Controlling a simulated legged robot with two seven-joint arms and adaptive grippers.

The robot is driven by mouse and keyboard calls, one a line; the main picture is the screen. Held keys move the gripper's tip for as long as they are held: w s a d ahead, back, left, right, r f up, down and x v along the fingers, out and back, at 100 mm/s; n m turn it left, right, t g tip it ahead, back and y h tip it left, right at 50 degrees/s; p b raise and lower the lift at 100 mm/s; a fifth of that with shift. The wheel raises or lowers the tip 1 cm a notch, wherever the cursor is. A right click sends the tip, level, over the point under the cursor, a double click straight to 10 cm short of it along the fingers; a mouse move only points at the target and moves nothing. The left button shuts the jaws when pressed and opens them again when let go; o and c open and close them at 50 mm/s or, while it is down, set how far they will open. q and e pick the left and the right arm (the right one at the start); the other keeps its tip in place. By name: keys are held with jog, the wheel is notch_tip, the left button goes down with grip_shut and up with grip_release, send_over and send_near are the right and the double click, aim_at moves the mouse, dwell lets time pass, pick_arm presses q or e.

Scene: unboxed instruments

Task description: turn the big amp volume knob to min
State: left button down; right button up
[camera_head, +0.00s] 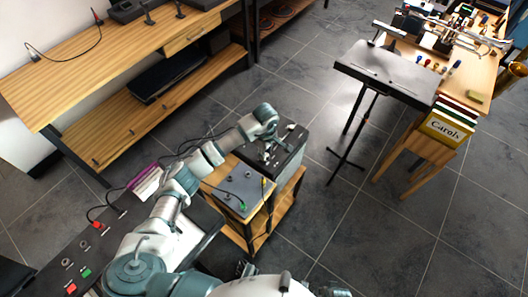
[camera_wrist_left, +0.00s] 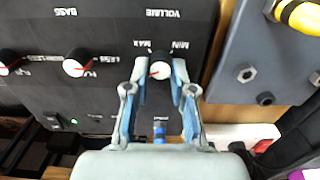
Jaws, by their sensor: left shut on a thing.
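The big amp's black panel (camera_wrist_left: 105,40) fills much of the left wrist view, with its lettering upside down. The white volume knob (camera_wrist_left: 160,70) sits below the word VOLUME, with MAX at its left and MIN at its right. A red mark on the knob faces left in that view. My left gripper (camera_wrist_left: 159,74) has one finger on each side of the knob and is shut on it. In the head view the amp (camera_head: 287,155) is a dark box on a wooden stand, with my left gripper (camera_head: 270,139) over its top. My right gripper is not seen.
A grey pedal board (camera_head: 240,188) with a green plug lies beside the amp; its edge shows in the left wrist view (camera_wrist_left: 262,65). A black music stand (camera_head: 385,75) stands to the right. A wooden bench (camera_head: 120,65) is at upper left. Floor between is clear.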

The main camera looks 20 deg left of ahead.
aim_at(268, 155)
pick_arm(q)
jog(key=shift+s+d+f, duration=0.1)
jog(key=shift+s+d, duration=0.05)
jog(key=shift+d, duration=0.3)
dwell(0.3)
jog(key=c, duration=1.1)
grip_release()
jog(key=shift+o, duration=0.6)
jog(key=shift+d, duration=0.1)
notch_tip(268, 155, up, 12)
jog(key=shift+d, duration=0.15)
